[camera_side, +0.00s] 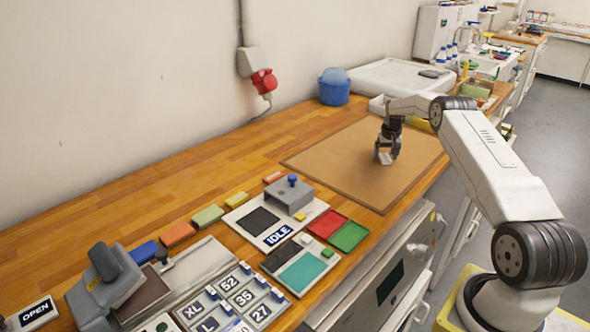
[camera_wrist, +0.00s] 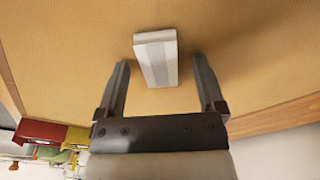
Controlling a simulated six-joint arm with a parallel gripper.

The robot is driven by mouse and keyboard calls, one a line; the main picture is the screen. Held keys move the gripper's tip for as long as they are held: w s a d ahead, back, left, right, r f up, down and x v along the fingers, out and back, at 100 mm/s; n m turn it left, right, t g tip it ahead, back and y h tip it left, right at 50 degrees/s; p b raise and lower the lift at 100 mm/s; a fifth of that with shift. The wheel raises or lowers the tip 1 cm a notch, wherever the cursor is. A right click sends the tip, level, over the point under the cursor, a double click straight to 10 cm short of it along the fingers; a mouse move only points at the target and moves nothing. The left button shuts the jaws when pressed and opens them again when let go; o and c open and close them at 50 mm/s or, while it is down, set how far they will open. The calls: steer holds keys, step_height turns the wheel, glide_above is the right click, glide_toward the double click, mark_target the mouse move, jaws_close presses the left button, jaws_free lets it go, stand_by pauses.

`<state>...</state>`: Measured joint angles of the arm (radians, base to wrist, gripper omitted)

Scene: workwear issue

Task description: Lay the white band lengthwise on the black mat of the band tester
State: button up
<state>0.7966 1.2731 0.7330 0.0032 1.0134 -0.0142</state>
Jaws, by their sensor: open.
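The white band (camera_wrist: 155,57) lies on the tan board and shows in the wrist view as a short pale block with a greyer stripe. My gripper (camera_wrist: 161,68) is open, with one finger to each side of the band and clear space between. The band's near end reaches between the fingertips; neither finger visibly touches it. In the side view my gripper (camera_side: 387,156) points down low over the board, with a small white patch at its tips. The black mat (camera_side: 258,220) is on the light plate with the IDLE sign, left of a grey block with a blue knob. It looks bare.
The tan board (camera_side: 340,165) is otherwise clear. Red and green trays (camera_side: 349,236) lie near the bench's front edge. A teal pad (camera_side: 303,271), a size-key panel (camera_side: 230,302) and a grey press (camera_side: 105,285) stand at the front left. A blue tub (camera_side: 333,91) is at the back.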

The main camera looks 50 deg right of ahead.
mark_target(385, 156)
jaws_close()
steer(key=shift+r, duration=0.15)
stand_by(0.4)
steer(key=shift+r, duration=1.55)
steer(key=s+a+r, duration=0.9)
steer(key=s, duration=0.1)
steer(key=shift+s+r, duration=0.3)
steer(key=shift+s, duration=0.1)
